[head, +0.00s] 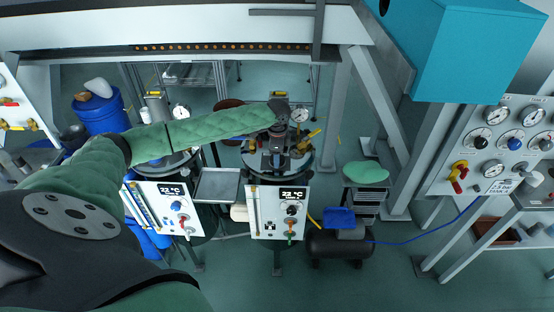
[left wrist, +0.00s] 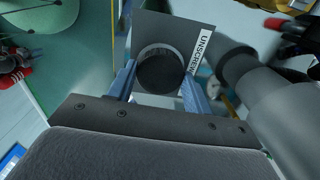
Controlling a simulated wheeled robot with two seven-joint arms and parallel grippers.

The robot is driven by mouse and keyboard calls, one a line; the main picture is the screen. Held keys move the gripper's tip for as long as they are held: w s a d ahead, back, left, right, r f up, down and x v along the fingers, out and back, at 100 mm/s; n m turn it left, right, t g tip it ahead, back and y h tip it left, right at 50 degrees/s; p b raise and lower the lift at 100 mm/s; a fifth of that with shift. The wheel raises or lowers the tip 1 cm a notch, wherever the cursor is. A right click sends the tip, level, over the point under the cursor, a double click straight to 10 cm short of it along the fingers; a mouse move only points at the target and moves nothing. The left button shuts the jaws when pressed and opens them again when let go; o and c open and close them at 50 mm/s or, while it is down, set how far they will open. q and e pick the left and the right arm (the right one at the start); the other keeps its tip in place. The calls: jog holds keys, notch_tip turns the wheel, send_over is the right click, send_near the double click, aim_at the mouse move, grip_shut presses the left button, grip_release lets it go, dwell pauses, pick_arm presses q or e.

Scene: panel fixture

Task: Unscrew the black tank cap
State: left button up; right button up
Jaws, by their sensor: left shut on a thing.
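The black tank cap (left wrist: 160,72) is in the left wrist view, round and dark, in front of a dark grey plate with a white label reading "UNSCREW" (left wrist: 201,47). My left gripper (left wrist: 158,84) is shut on the cap, with one blue-grey finger on each side of it. In the head view my left gripper (head: 277,140) is over the top of the middle tank (head: 308,160). There the arm and gripper hide the cap. My right gripper is not in view.
A white panel (head: 270,212) reading 22 °C stands at the tank's front. Brass valves and a round gauge (head: 299,114) are close to the gripper. A second tank with a panel (head: 160,210) stands to the left. A large grey pipe (left wrist: 275,100) is right of the cap.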

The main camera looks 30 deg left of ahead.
pick_arm(q)
jog(key=shift+r+n+p, duration=0.15)
jog(key=shift+n+p, duration=1.15)
jog(key=shift+p, duration=0.2)
jog(key=shift+n+p, duration=0.3)
jog(key=shift+n+p, duration=0.5)
jog(key=shift+p, duration=0.15)
jog(key=shift+n+p, duration=1.2)
jog(key=shift+n, duration=1.8)
